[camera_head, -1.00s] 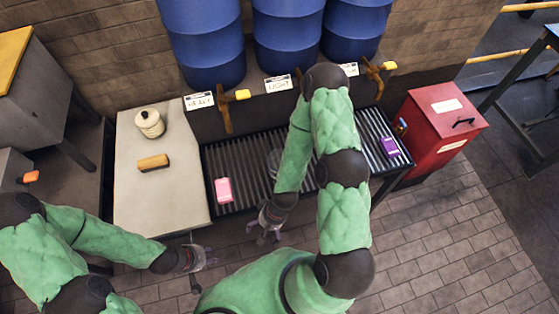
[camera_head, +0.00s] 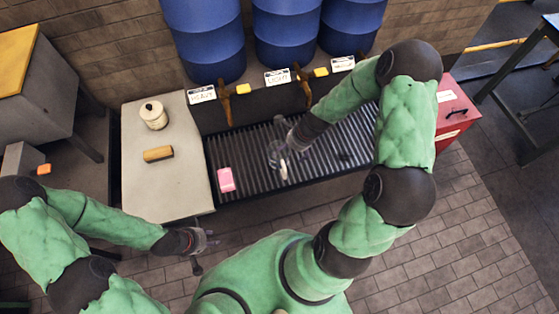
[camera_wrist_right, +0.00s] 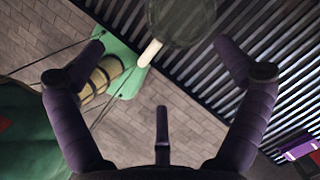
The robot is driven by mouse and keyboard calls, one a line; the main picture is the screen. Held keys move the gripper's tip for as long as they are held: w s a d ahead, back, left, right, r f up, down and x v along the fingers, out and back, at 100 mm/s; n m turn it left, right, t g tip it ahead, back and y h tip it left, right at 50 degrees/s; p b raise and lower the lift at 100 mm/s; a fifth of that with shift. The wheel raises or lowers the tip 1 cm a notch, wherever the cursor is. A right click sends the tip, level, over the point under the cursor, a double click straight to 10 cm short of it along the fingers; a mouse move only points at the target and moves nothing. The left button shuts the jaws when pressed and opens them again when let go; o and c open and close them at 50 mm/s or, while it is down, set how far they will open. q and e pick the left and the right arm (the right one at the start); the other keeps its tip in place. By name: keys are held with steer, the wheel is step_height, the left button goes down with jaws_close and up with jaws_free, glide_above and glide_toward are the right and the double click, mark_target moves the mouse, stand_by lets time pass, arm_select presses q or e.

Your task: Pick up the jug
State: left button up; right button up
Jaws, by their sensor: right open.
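The jug (camera_head: 275,155) looks like a clear, see-through vessel on the slatted grate (camera_head: 238,150). In the right wrist view the jug (camera_wrist_right: 182,18) shows at the top as a dark glassy round with a pale handle (camera_wrist_right: 150,53). My right gripper (camera_head: 293,147) is at the jug in the head view and partly overlaps it. In the wrist view my right gripper (camera_wrist_right: 158,62) is open, with the pale handle just ahead, between the spread fingertips. I see no contact. My left gripper (camera_head: 205,241) hangs empty in front of the pale counter, its fingers apart.
A pink block (camera_head: 226,180) lies on the grate left of the jug. A purple box (camera_wrist_right: 301,148) shows in the wrist view. Blue barrels (camera_head: 277,38) with taps stand behind. A cream pot (camera_head: 153,116) and a tan block (camera_head: 158,154) are on the counter (camera_head: 150,190). A red cabinet (camera_head: 452,112) stands right.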

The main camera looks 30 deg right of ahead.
mark_target(281, 163)
steer(key=w+f+m+b, duration=0.3)
steer(key=w+f, duration=0.1)
steer(key=f, duration=0.3)
steer(key=shift+w, duration=0.3)
stand_by(0.4)
steer(key=shift+a+f, duration=0.1)
steer(key=shift+c, duration=0.3)
